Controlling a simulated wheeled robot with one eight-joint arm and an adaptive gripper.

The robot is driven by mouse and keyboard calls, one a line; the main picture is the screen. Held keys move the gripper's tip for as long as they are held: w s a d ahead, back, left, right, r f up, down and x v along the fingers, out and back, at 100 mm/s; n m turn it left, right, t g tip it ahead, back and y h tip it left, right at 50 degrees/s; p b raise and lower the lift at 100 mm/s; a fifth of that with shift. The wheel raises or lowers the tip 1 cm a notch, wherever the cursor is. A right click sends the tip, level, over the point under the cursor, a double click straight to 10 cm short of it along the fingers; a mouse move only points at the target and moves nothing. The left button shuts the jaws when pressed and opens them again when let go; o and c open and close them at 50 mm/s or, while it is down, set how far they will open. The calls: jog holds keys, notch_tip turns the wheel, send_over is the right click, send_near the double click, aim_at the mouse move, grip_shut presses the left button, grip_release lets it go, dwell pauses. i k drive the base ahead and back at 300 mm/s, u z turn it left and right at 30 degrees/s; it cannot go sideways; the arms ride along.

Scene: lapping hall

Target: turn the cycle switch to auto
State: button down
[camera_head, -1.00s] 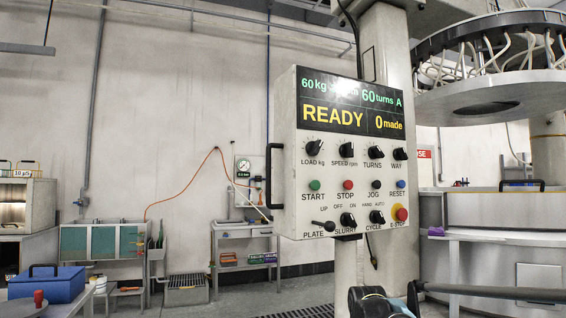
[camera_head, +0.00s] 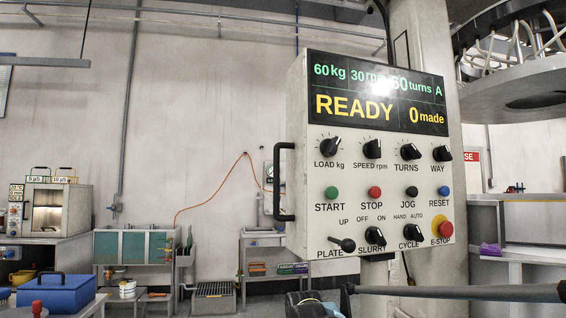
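The cycle switch (camera_head: 411,232) is a black rotary knob in the bottom row of the white control panel (camera_head: 318,200). HAND and AUTO are printed above it and CYCLE below it. Its pointer is too small to read with certainty. It sits between the slurry knob (camera_head: 375,235) and the red E-stop button (camera_head: 446,229) on its yellow base. The panel's display (camera_head: 375,95) reads READY and 0 made. A dark part of my arm shows at the bottom edge, below the panel. My gripper's fingertips are not in view, and nothing touches the switch.
The plate lever (camera_head: 343,244) sticks out at the panel's lower left, and a black handle (camera_head: 284,182) is on its left side. A large round machine head (camera_head: 520,95) hangs at the upper right. A blue box (camera_head: 57,294) is at the lower left.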

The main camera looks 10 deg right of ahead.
aim_at(412, 232)
jog(key=z, duration=1)
jog(key=k, duration=1.15)
jog(key=z, duration=0.15)
